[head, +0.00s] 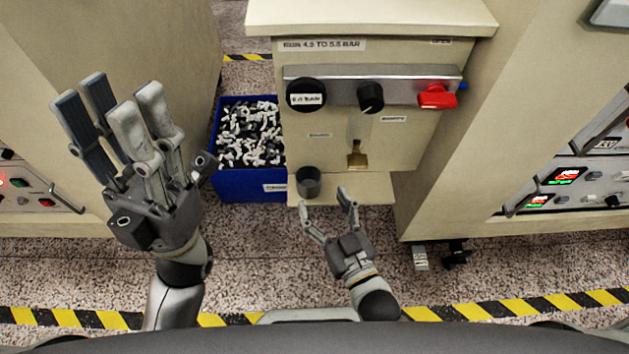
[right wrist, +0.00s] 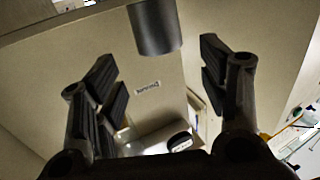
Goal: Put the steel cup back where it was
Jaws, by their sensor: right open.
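The steel cup (head: 308,182) is a small dark grey cylinder. It appears to stand upright at the left end of the pale ledge (head: 372,190), left of the brass tap (head: 357,157). In the right wrist view the cup (right wrist: 155,27) is at the top, beyond and between the fingertips. My right gripper (head: 324,203) is open and empty just in front of the cup, and I see no contact. My left gripper (head: 112,105) is raised at the left with its fingers extended and apart, holding nothing visible.
A blue bin (head: 248,190) full of black and white parts stands left of the ledge. Above the tap is a panel with black knobs (head: 371,97) and a red handle (head: 437,97). Cabinets flank both sides. The speckled floor in front is mostly clear, with a striped line.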

